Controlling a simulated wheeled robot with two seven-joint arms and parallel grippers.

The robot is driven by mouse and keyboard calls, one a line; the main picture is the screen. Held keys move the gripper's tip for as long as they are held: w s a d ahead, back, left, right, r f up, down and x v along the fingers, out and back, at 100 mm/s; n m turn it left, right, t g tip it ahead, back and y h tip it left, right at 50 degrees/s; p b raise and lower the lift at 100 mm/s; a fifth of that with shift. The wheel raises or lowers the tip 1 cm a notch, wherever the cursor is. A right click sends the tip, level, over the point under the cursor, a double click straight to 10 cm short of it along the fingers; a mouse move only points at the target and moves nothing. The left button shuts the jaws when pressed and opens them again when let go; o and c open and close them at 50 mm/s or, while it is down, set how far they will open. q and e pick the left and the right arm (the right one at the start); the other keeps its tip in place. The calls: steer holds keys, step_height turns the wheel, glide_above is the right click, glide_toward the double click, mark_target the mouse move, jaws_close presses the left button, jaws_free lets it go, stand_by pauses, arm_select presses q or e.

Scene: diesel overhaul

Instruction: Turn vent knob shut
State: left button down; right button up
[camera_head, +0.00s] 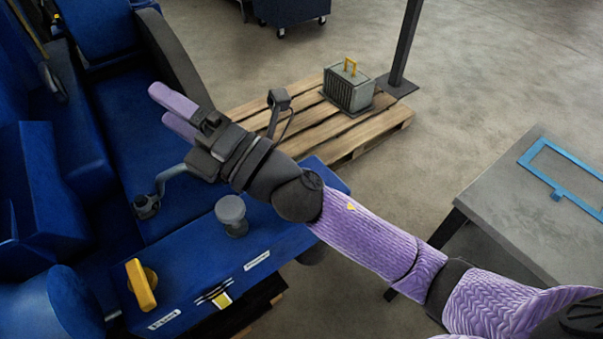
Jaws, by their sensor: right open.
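My right gripper (170,112) reaches in from the lower right. Its two purple fingers are open with a narrow gap between them, and nothing shows between them. They are over the blue engine body, at the upper left of the blue box. A grey round knob (231,210) stands on top of this box, below my right wrist and apart from the fingers. A yellow bar-shaped handle (141,285) sits on the box's left end, far from the fingers. The labels are too small to read surely, so I cannot tell which one is the vent knob. My left gripper is not in view.
A grey bent pipe (170,176) rises from the engine just below the gripper. A wooden pallet (335,138) behind carries a grey box (348,89) with a yellow handle. A grey table (505,215) with a blue frame (545,145) stands right. Open floor lies between.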

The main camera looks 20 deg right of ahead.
steer(key=s+a+f+n+g+h, duration=0.1)
steer(key=s+a+f+n+g, duration=0.15)
steer(key=n+g, duration=0.65)
steer(key=s+a+f+n+g, duration=0.25)
steer(key=n+g, duration=0.45)
steer(key=n, duration=0.5)
steer(key=w+d+f+n+h, duration=0.2)
steer(key=w+d+h, duration=0.1)
steer(key=d+h, duration=0.3)
steer(key=w+d+f+n+t+h, duration=0.1)
steer(key=w+d+f+n+h, duration=0.1)
steer(key=d+h, duration=0.4)
steer(key=w+d+f+n+h, duration=0.2)
steer(key=w+d+h, duration=0.15)
steer(key=d, duration=0.45)
steer(key=shift+h, duration=0.55)
steer(key=f, duration=0.9)
steer(key=shift+s+d+f+b, duration=0.3)
steer(key=shift+b, duration=0.05)
steer(key=shift+c, duration=0.3)
jaws_close()
